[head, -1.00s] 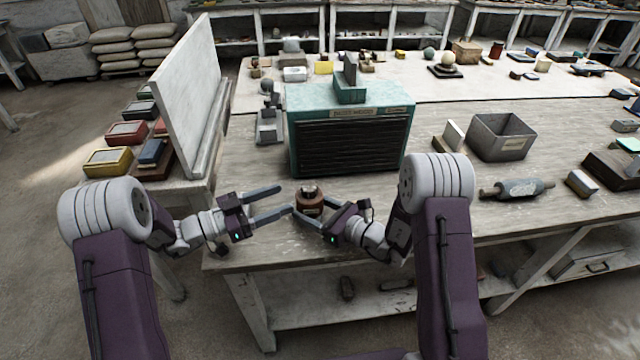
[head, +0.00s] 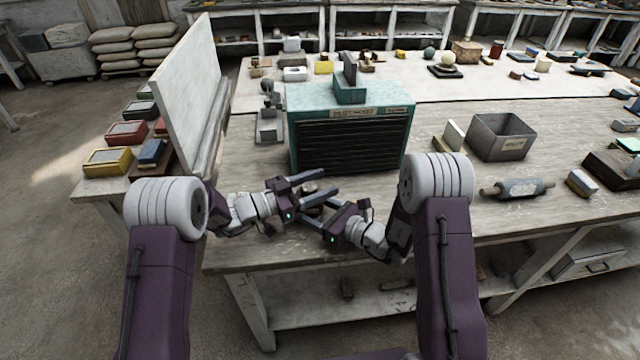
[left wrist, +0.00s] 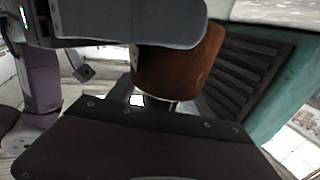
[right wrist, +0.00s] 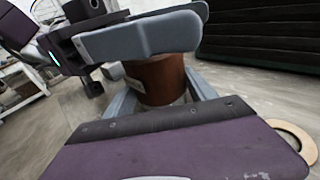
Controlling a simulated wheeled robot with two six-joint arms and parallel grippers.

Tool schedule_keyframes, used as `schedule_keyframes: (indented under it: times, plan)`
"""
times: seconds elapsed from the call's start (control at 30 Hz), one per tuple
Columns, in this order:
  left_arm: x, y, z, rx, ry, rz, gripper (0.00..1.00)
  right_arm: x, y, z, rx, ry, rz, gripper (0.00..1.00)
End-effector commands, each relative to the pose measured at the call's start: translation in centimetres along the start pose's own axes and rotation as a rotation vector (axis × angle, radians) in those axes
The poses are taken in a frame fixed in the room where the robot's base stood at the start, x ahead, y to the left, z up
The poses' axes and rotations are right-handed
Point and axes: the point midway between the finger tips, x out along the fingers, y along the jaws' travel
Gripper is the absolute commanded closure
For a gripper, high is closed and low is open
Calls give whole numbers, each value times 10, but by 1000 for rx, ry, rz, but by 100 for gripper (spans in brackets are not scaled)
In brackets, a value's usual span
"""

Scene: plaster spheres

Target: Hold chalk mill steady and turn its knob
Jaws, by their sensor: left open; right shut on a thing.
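The chalk mill is a small reddish-brown cylinder. In the head view only a bit of the mill (head: 309,187) shows between my grippers, near the front table edge. My left gripper (head: 333,182) is open, its fingers spread across the upper part of the mill. My right gripper (head: 312,208) is shut on the mill from the right, lower down. The mill's brown side (left wrist: 178,66) shows below a grey finger in the left wrist view. The mill also shows in the right wrist view (right wrist: 157,80) behind a grey finger. The knob is hidden behind the fingers.
A teal cabinet (head: 350,140) with dark slats stands just behind the mill. A white upright board (head: 190,95) is at the left. A grey metal bin (head: 500,138) and a roller (head: 517,188) lie to the right. The table front between is clear.

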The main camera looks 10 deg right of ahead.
Motion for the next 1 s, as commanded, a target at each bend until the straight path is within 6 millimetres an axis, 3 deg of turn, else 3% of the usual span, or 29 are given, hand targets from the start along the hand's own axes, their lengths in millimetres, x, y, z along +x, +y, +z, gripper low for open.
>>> schedule_keyframes:
  times: [0.03, 0.2, 0.23, 0.57, 1.0]
  plan:
    - [0, 0, 0, 0, 0, 0, 48, 0, 0, 0, 0, 0, 0, 77]
    - [0, 0, 0, 0, 0, 0, 95, 0, 0, 0, 0, 0, 0, 77]
    - [0, 0, 0, 0, 0, 0, 100, 0, 0, 0, 0, 0, 0, 77]
    - [0, 0, -1, 2, 5, 54, 100, 0, 0, 0, 1, 0, -1, 77]
    - [-2, 10, -1, 3, 6, 386, 100, 0, 0, 0, 1, 0, 1, 77]
